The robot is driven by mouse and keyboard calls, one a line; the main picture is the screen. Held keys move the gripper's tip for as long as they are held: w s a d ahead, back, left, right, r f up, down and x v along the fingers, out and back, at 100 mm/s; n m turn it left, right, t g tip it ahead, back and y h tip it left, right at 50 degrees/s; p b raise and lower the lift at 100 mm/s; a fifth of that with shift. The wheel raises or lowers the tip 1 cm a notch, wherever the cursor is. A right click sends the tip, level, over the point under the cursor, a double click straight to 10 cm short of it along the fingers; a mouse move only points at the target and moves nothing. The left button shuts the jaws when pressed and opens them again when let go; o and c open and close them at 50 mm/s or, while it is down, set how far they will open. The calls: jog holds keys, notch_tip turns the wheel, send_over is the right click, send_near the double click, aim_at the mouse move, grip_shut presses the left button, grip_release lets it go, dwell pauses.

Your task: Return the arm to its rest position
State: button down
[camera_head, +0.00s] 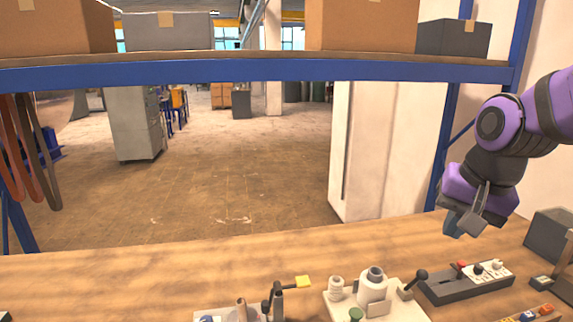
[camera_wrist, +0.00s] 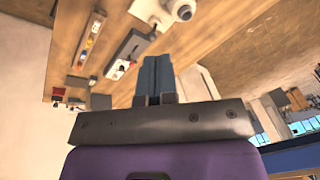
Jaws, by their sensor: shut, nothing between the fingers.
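My arm, purple and dark grey, comes in from the right edge in the head view. My gripper (camera_head: 462,222) points down and hangs above the right part of the wooden bench (camera_head: 120,285), clear of the things on it. In the wrist view the gripper's two blue-grey fingers (camera_wrist: 155,75) are side by side and together, with nothing between them. No object is held.
Below the gripper stands a dark panel (camera_head: 468,287) with coloured knobs. A white apparatus (camera_head: 372,297) and a yellow-tipped lever (camera_head: 302,282) are left of it. A dark grey box (camera_head: 548,237) is at right. A blue shelf beam (camera_head: 250,72) with boxes spans the top. The bench's left is mostly clear.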

jog(key=s+d+r+n+t, duration=0.1)
jog(key=s+r+n, duration=0.1)
jog(key=s, duration=0.3)
jog(key=s+d+r+n+t+h, duration=0.1)
jog(key=s+d+r+n, duration=0.1)
jog(key=s, duration=0.3)
jog(key=shift+s+r+n, duration=0.4)
jog(key=shift+r+n, duration=0.4)
jog(key=shift+r, duration=0.05)
jog(key=shift+d, duration=0.1)
dwell(1.1)
